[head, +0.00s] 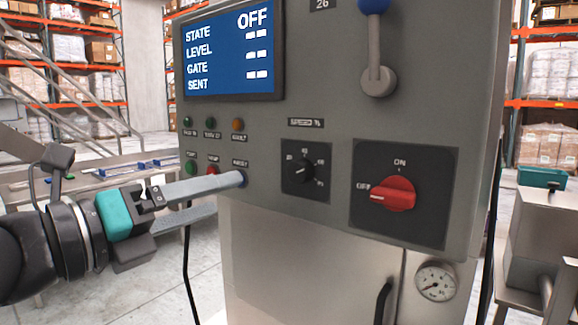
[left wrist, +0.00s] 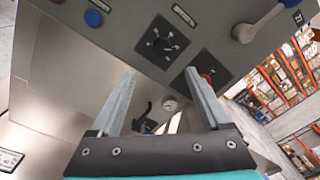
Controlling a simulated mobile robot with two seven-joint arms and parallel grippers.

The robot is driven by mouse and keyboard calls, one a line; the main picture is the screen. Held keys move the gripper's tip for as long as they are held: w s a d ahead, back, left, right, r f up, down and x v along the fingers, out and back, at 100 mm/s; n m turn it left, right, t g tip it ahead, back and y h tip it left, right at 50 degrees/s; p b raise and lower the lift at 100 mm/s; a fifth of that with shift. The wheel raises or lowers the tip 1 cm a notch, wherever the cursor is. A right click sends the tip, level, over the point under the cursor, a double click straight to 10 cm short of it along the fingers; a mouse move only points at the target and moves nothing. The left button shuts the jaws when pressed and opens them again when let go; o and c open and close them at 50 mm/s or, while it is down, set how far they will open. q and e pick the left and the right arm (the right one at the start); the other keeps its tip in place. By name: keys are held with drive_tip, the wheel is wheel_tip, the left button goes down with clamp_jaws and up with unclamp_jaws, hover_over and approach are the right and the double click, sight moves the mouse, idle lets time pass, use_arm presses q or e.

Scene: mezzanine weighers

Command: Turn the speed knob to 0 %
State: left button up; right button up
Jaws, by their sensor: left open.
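The speed knob (head: 300,170) is a small black knob on a dark square plate under a SPEED % label on the grey panel. Its scale figures and pointer are too small to read surely. In the left wrist view the knob (left wrist: 160,42) shows beyond the fingertips, roughly between them in the picture. My left gripper (head: 228,195) is open and empty, left of the knob and apart from it. Its upper finger overlaps the blue button in the head view. In the left wrist view both fingers of the gripper (left wrist: 160,73) are spread wide. My right gripper is not in view.
A red rotary switch (head: 393,194) points to OFF, right of the knob. A blue-tipped lever (head: 378,60) sticks out above. The screen (head: 233,47) reads OFF. Green and red buttons sit left of the blue button (left wrist: 93,18). A gauge (head: 436,281) is below.

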use_arm(q)
approach(294, 172)
drive_tip(key=shift+m, duration=0.3)
drive_tip(key=x, duration=0.8)
drive_tip(key=shift+w+d, duration=0.25)
drive_tip(key=shift+w, duration=0.05)
drive_tip(key=shift+c, duration=0.3)
clamp_jaws()
